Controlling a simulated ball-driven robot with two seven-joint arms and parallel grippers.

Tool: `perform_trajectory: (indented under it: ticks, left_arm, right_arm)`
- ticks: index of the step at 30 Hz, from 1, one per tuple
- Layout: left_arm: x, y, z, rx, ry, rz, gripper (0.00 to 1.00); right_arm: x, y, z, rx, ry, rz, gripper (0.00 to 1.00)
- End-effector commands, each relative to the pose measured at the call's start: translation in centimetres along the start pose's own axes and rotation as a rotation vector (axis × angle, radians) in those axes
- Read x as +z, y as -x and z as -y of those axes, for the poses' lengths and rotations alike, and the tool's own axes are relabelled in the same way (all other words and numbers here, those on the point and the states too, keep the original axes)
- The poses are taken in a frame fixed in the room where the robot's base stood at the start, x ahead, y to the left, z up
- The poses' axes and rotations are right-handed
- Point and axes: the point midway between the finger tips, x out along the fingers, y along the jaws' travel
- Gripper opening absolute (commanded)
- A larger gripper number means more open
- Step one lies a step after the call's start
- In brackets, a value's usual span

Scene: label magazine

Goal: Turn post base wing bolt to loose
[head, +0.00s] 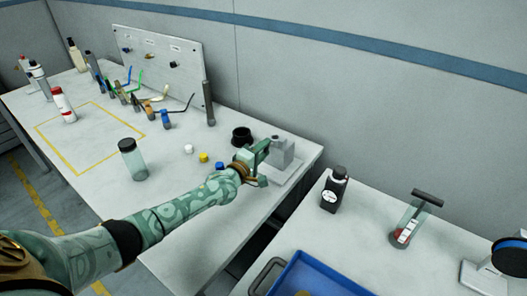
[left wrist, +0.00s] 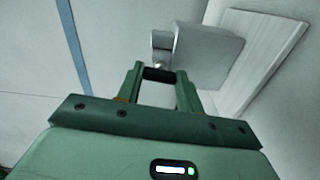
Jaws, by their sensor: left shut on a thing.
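The post base (head: 283,150) is a light grey block on a flat plate near the right end of the long table. In the left wrist view the post base (left wrist: 207,52) lies just beyond the fingertips. My left gripper (head: 264,163) is at the near left side of the block. It is shut on a small dark piece, the wing bolt (left wrist: 158,74), which spans between the fingertips (left wrist: 160,76). A short pale part shows behind it. In the head view the gripper hides the bolt, and I cannot tell its turn angle. My right gripper is out of view.
A black ring-shaped part (head: 241,136) stands just left behind the gripper. Blue (head: 220,166), yellow (head: 204,157) and white (head: 188,149) caps lie to the left, with a clear jar (head: 132,160) further left. A second table holds a black bottle (head: 334,190) and a blue tray (head: 318,275).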

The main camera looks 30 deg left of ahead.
Motion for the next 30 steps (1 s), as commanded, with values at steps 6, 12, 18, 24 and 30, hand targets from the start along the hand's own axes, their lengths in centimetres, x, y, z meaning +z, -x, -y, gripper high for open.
perform_trajectory:
  ticks: [6,12,18,24,30]
  left_arm:
    - [0.06,0.07,0.23,-0.004,0.080,0.001,0.14]
    - [0.05,0.08,0.22,-0.005,0.110,0.001,0.14]
    - [0.05,0.08,0.22,-0.005,0.116,0.001,0.14]
    - [0.05,0.08,0.22,-0.005,0.115,0.001,0.14]
    - [0.04,0.05,0.13,-0.003,0.115,0.001,0.58]
  right_arm:
    - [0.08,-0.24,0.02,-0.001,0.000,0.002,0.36]
    - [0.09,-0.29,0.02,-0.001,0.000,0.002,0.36]
    - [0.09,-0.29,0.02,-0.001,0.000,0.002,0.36]
    - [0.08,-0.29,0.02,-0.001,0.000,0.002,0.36]
    - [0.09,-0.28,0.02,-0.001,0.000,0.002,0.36]
